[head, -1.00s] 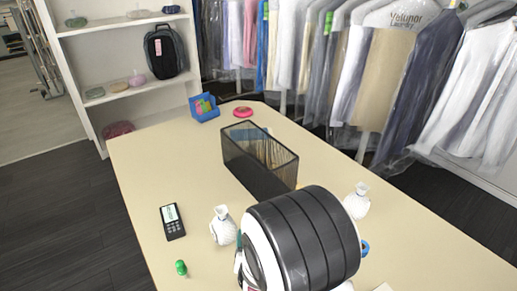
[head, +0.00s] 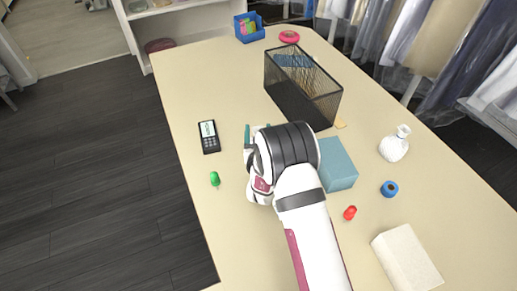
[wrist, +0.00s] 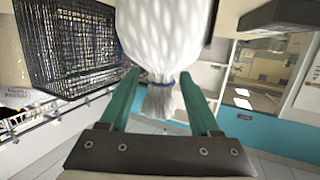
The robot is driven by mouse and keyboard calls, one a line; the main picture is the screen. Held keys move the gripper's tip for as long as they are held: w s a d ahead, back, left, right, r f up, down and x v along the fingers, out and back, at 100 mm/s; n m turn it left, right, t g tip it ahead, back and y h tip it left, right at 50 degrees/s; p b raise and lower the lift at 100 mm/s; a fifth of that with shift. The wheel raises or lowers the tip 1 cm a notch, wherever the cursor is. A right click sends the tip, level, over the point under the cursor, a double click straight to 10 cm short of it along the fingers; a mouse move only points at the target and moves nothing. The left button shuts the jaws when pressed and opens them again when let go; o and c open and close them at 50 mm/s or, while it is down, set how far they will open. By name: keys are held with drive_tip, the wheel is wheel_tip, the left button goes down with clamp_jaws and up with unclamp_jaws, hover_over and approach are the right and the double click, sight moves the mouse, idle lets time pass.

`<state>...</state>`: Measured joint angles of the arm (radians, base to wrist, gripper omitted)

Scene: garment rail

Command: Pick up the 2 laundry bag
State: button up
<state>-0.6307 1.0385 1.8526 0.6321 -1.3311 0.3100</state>
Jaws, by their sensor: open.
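One white laundry bag (head: 394,145) stands upright on the table (head: 370,220), to the right of the mesh basket. A second white laundry bag (wrist: 165,35) fills the top middle of the wrist view, with a blue tie around its neck. In the head view my arm hides this second bag. My gripper (wrist: 161,98) has teal fingers, open on either side of the bag's gathered neck. The neck lies between the fingers, with a gap visible on each side. In the head view, the teal fingertips show just right of the phone.
A black mesh basket (head: 302,90) stands behind my gripper. A black phone (head: 209,137) and a green pin (head: 215,179) lie to the left. A teal box (head: 337,165), blue tape roll (head: 389,188), red pin (head: 350,212) and white block (head: 407,258) are to the right.

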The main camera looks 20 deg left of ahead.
drive_tip(key=shift+x, duration=0.75)
clamp_jaws()
idle(0.9)
